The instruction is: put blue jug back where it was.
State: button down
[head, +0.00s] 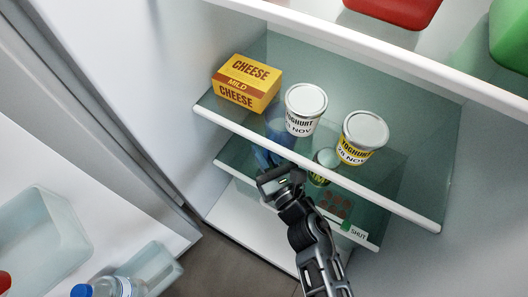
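I look into an open fridge. The blue jug (265,158) is on or just above the middle glass shelf, at its left part. Its upper part shows only dimly through the glass shelf above, and my gripper covers part of its front. My gripper (278,172) reaches in from the lower right, right at the jug's near side. The fingers are dark and small against the jug, so I cannot tell whether they are closed on it or whether the jug touches the shelf.
The upper glass shelf (415,208) holds a cheese box (247,83) and two yoghurt pots (304,110) (362,138), just above my gripper. A drawer label (358,233) reads "SHUT". The open door (75,165) is at left.

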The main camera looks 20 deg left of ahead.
jog(key=shift+w+f, duration=0.1)
jog(key=shift+w, duration=0.35)
jog(key=shift+f+b, duration=1.05)
jog(key=shift+f, duration=0.5)
jog(key=shift+f, duration=0.2)
jog(key=c, duration=1.1)
grip_release()
jog(key=shift+r, duration=0.2)
jog(key=p+v, duration=0.1)
jog(key=v, duration=1.1)
jog(key=shift+d+f+p, duration=0.1)
jog(key=shift+p, duration=0.3)
